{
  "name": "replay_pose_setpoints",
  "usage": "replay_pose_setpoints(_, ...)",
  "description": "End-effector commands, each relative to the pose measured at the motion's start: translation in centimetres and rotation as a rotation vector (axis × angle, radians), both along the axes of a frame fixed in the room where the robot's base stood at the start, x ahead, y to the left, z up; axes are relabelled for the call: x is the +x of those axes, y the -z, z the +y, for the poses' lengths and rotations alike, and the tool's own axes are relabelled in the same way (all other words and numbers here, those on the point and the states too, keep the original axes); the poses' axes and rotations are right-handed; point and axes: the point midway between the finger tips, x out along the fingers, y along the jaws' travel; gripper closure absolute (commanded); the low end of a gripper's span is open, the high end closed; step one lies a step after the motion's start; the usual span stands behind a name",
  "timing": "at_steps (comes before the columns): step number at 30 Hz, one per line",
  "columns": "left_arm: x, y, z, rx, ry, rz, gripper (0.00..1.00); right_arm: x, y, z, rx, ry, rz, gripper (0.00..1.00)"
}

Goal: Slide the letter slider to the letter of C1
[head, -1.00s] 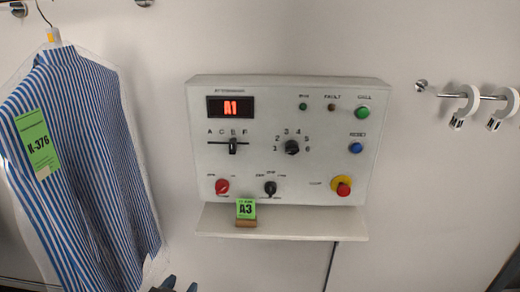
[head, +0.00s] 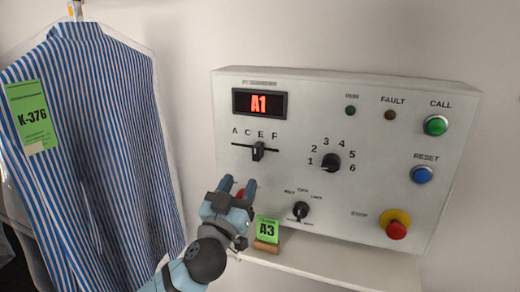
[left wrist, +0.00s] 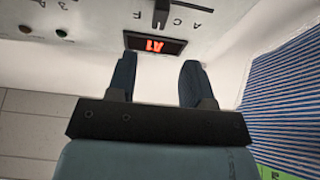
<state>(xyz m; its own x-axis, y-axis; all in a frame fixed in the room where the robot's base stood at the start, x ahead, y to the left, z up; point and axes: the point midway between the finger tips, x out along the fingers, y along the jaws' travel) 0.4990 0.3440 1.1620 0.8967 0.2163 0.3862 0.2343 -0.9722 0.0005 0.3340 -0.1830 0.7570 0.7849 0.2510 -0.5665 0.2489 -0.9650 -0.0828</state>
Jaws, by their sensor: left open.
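The letter slider (head: 258,151) is a black knob on a horizontal slot in the control panel (head: 300,84), under the letters A, C, E, F. The knob stands at about E. In the left wrist view the slider (left wrist: 161,14) shows upside down at the top edge, partly cut off. The red display (head: 259,103) reads A1. My left gripper (head: 238,186) is open with nothing between its blue fingers. It is below the slider in the head view and apart from it. It also shows in the left wrist view (left wrist: 157,75). My right gripper is not in view.
A number dial (head: 331,162), a lower black knob (head: 300,210), a green button (head: 435,125), a blue button (head: 421,174) and a red stop button (head: 397,230) protrude from the panel. A striped shirt (head: 100,130) hangs at left.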

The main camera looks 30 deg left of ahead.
Motion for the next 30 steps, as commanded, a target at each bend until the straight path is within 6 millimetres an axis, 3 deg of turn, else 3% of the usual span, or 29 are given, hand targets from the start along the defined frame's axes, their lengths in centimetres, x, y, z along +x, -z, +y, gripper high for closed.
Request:
replay_pose_setpoints(9, 6.2, -3.0, 1.5, 0.002, -0.001, -0.001, 0.53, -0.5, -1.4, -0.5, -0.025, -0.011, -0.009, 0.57)
replay_pose_setpoints(15, 8.7, -3.9, 2.1, 0.000, 0.000, 0.001, 0.53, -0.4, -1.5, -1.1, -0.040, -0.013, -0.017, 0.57)
replay_pose_setpoints(28, 9.6, -4.1, 2.3, 0.000, 0.000, 0.002, 0.53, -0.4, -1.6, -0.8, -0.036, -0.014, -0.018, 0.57)
replay_pose_setpoints(30, 9.6, -4.1, 2.3, 0.000, 0.000, 0.002, 0.67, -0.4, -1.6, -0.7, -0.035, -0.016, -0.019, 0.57)
